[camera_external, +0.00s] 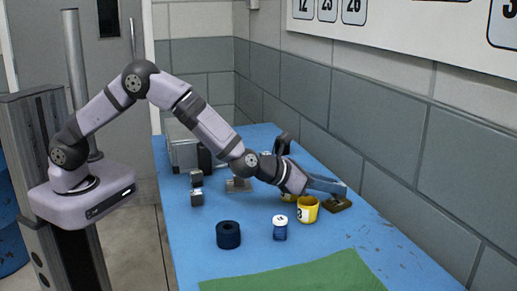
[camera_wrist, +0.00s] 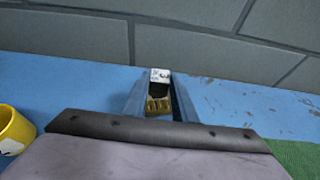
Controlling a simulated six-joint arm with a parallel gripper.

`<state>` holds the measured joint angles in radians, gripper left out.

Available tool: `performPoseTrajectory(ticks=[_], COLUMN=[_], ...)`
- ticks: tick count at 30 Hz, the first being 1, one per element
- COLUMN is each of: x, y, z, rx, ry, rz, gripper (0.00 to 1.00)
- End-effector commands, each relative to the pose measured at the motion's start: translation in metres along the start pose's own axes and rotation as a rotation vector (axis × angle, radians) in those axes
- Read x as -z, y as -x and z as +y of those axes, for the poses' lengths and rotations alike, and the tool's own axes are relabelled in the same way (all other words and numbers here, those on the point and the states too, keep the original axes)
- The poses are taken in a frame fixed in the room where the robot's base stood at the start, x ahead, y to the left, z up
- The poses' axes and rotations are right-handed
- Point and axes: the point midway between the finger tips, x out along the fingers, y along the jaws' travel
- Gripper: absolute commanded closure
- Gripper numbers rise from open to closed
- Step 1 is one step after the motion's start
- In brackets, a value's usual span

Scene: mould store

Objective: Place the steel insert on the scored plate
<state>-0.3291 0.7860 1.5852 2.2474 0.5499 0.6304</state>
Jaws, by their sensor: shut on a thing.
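My gripper (camera_external: 344,189) reaches low over the right side of the blue table, fingers tilted down towards the wall. In the wrist view its two fingers (camera_wrist: 159,95) are closed on a small block with a pale, dark-marked face, which I take to be the steel insert (camera_wrist: 160,75). In the external view the fingers hide that block. A flat brass-coloured piece, seemingly the scored plate (camera_external: 338,205), lies on the table just below the fingertips. It also shows between the fingers in the wrist view (camera_wrist: 158,105). Whether block and plate touch I cannot tell.
A yellow cup (camera_external: 308,211) stands close to the fingers, with a blue white-lidded jar (camera_external: 280,229) beside it. A dark blue ring (camera_external: 228,235) and small dark blocks (camera_external: 197,198) stand further left. A green mat (camera_external: 300,275) covers the front. The wall runs along the right.

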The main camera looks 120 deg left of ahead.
Motion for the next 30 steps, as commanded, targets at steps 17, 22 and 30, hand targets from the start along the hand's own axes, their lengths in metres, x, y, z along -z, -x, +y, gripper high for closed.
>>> performPoseTrajectory(ticks=[17,22,30], x=[0.013,0.014,0.014], y=[-0.006,-0.006,-0.006], z=[0.000,0.000,0.000], rx=[0.001,0.001,0.001], ry=[0.002,0.001,0.001], rz=[-0.005,-0.001,-0.001], gripper=[1.00,0.57,0.57])
